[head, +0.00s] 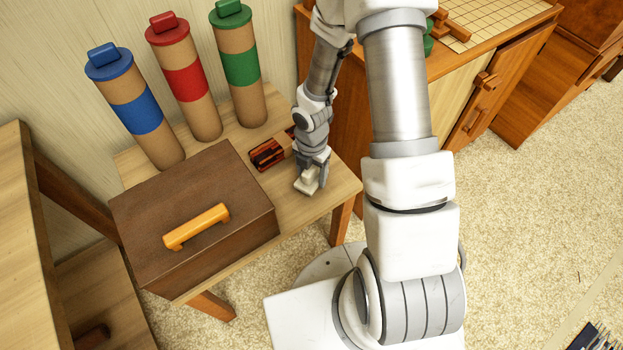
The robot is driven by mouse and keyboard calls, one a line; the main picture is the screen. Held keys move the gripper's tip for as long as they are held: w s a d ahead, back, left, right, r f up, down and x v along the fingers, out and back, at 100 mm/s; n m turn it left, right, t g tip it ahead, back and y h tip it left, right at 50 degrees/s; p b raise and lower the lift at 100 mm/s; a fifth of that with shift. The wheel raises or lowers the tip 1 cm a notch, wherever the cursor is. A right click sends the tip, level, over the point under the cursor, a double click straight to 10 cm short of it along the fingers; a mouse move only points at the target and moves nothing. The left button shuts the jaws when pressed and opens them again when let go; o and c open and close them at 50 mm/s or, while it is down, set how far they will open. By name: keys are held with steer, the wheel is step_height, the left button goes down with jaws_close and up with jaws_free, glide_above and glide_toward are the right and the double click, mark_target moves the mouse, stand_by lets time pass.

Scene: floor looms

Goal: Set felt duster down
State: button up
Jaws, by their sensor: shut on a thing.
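My gripper (312,168) points down over the right part of the small wooden table (335,190). It is shut on a small pale block, which I take for the felt duster (307,187). The duster is at or just above the tabletop near the right front edge. I cannot tell whether it touches the wood. The fingers hide part of it.
A dark red and black striped object (268,154) lies just left of my gripper. A brown box (190,250) with an orange handle (196,226) fills the table's front left. Blue (136,108), red (184,80) and green (238,65) banded cylinders stand behind. A wooden cabinet (460,100) stands right.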

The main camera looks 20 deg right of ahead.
step_height(320, 180, down, 2)
steer(key=shift+r, duration=0.1)
steer(key=o, duration=0.9)
steer(key=shift+f+b, duration=0.2)
steer(key=shift+b, duration=0.1)
steer(key=shift+c, duration=0.2)
steer(key=o, duration=0.4)
steer(key=shift+o, duration=0.2)
